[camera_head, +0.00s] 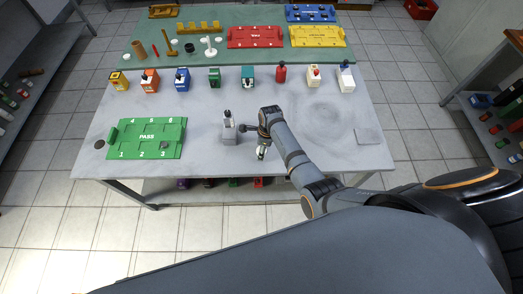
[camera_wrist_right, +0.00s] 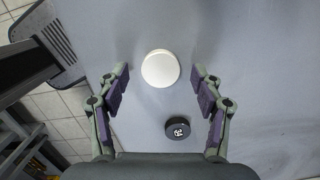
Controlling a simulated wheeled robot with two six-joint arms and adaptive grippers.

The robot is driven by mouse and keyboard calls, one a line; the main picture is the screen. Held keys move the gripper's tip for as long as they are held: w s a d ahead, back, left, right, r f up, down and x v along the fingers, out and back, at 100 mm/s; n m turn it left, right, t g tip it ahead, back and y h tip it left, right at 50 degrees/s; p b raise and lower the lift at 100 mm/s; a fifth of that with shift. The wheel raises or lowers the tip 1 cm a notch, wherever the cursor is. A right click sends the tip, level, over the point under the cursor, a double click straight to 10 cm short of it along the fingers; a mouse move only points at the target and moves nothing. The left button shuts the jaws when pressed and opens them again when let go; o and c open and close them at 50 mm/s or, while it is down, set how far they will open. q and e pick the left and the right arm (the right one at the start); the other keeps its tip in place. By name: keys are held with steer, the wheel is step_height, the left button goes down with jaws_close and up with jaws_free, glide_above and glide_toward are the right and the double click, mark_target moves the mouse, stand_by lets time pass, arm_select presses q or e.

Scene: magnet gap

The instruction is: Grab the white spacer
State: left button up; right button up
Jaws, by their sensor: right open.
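The white spacer (camera_wrist_right: 160,68) is a round pale disc on the grey table in the right wrist view. My right gripper (camera_wrist_right: 160,74) is open, with its purple-padded fingers on the left and right of the spacer in that view and clear gaps on both sides. I cannot tell how high the fingers are above the table. In the head view my right gripper (camera_head: 262,150) is over the front part of the table, and a small white patch there is partly covered by it. My left gripper is not in view.
A black disc with a white marking (camera_wrist_right: 178,128) lies close to the spacer. A green PASS tray (camera_head: 145,150) lies further left. Several coloured blocks line the table behind.

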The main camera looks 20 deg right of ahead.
steer(key=shift+f, duration=0.15)
steer(key=shift+c, duration=0.3)
steer(key=c, duration=0.9)
